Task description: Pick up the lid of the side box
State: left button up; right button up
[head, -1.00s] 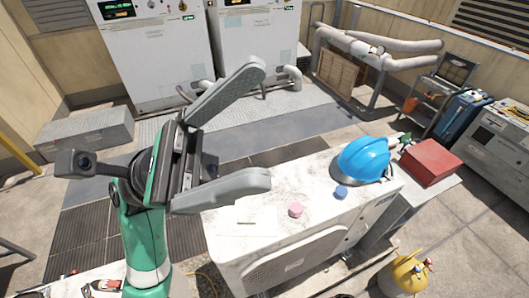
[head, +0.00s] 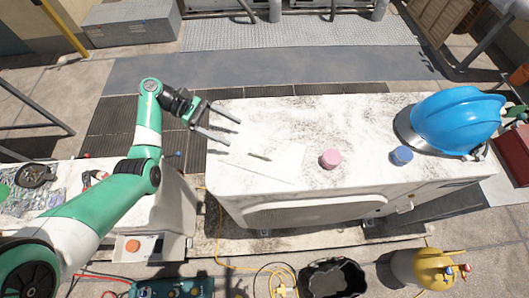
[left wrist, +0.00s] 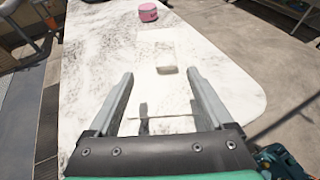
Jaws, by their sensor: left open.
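A thin white panel (head: 284,159) lies flat on the white condenser unit's top (head: 330,115), with a small tan bar (head: 260,156) on it like a handle. It looks like the lid, but I cannot tell for sure. My left gripper (head: 234,132) is open and empty over the left end of the unit, a little left of and behind the bar, fingers pointing right. In the left wrist view the bar (left wrist: 167,70) shows beyond and between the open fingers (left wrist: 160,74), apart from them. My right gripper is not in view.
A black bucket (head: 332,278) and a yellow canister (head: 425,268) stand in front. A tool-strewn bench (head: 175,200) is at the left.

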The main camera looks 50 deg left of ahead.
aim_at(260, 149)
pick_arm(q)
jog(key=d+f+b, duration=0.1)
jog(key=b, duration=0.1)
jog(key=w+d+b, duration=0.1)
jog(key=b, duration=0.1)
jog(key=d+f+b, duration=0.1)
jog(key=b, duration=0.1)
jog(key=shift+w+f+b, duration=0.25)
jog(key=shift+f+b, duration=0.05)
jog(key=shift+b, duration=0.1)
jog(key=shift+w+d+b, duration=0.45)
jog(key=shift+d+b, duration=0.1)
jog(key=shift+d, duration=0.3)
jog(key=shift+w+d+r, duration=0.1)
jog(key=shift+d, duration=0.05)
jog(key=x, duration=0.5)
jog(key=shift+s+d, duration=0.2)
jog(key=shift+s, duration=0.05)
grip_shut()
